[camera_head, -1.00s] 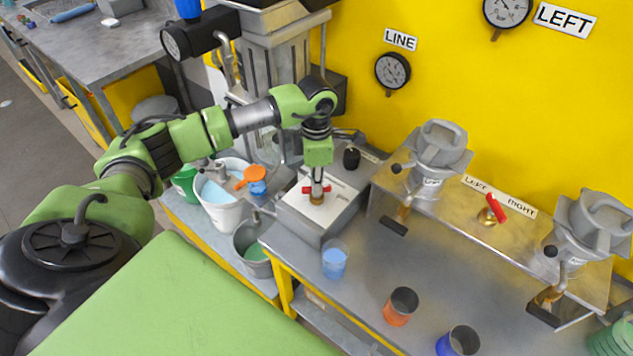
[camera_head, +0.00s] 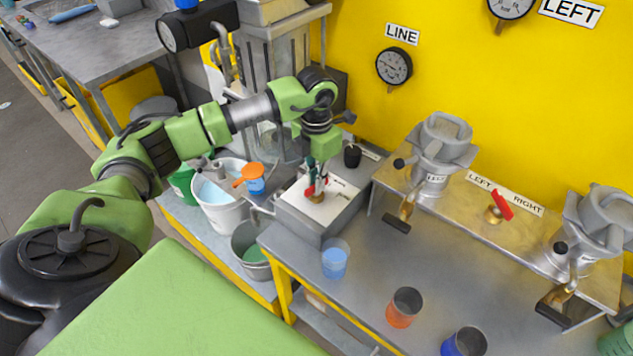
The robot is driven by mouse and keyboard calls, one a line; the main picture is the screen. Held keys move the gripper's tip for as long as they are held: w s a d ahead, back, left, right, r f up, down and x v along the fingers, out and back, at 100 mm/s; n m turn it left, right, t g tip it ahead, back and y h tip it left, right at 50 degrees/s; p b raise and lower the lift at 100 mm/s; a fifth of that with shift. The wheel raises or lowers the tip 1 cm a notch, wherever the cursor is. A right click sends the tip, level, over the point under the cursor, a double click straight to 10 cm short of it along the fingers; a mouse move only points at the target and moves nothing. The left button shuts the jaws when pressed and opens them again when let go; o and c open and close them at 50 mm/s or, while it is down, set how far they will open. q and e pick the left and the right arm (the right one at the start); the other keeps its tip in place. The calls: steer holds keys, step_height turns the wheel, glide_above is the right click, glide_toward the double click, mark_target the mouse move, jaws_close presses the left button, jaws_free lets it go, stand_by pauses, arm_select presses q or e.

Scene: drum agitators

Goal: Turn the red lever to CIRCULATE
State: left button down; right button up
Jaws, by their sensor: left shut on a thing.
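A red lever (camera_head: 311,190) sits on a brass stem on the white-topped panel of the grey box (camera_head: 298,222). My left gripper (camera_head: 316,184) points down over this panel and is shut on the red lever, which is partly hidden by the fingers. The print on the panel is too small to read. A second red lever (camera_head: 502,204) stands on the steel shelf by the LEFT and RIGHT labels, well away from the gripper. My right gripper is not in view.
A black knob (camera_head: 352,156) stands on the box behind the gripper. A white bucket (camera_head: 219,212) and an orange-lidded cup (camera_head: 254,179) are to the left. A clear cup of blue liquid (camera_head: 335,262), an orange cup (camera_head: 404,308) and a blue cup (camera_head: 464,342) stand in front.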

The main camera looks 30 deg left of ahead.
arm_select(q)
steer(key=shift+n, duration=0.8)
steer(key=c, duration=2.1)
jaws_free()
steer(key=shift+c, duration=0.2)
steer(key=shift+r, duration=0.2)
step_height(320, 180, up, 12)
steer(key=shift+f, duration=0.15)
